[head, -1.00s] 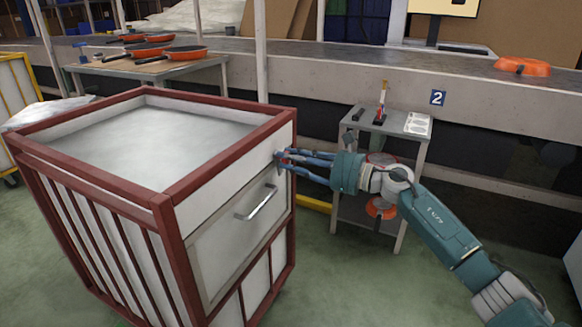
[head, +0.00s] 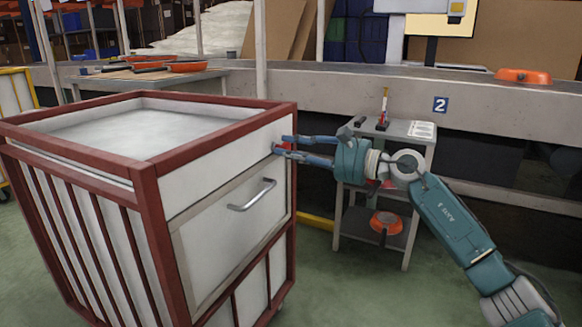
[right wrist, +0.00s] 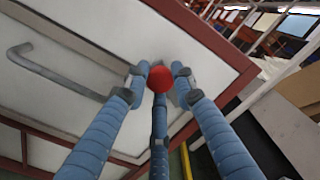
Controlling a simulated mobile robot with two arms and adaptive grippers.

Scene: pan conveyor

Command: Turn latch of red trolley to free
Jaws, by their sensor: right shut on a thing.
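The red trolley (head: 148,180) stands at the left of the head view, with a red frame, white panels and a metal handle (head: 252,195) on its front. Its latch shows as a round red knob (right wrist: 160,79) in the right wrist view, near the red frame edge. My right gripper (head: 279,146) is at the upper right of the trolley's front panel. Its blue fingers are around the knob and shut on it. The latch is mostly hidden by the fingers in the head view, and I cannot tell its turn angle. My left gripper is not in view.
A small grey stand (head: 400,131) with tools on top and an orange pan (head: 386,222) on its shelf is behind my right arm. The conveyor (head: 370,95) runs across the back, carrying an orange pan (head: 524,76). Green floor is clear at the front right.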

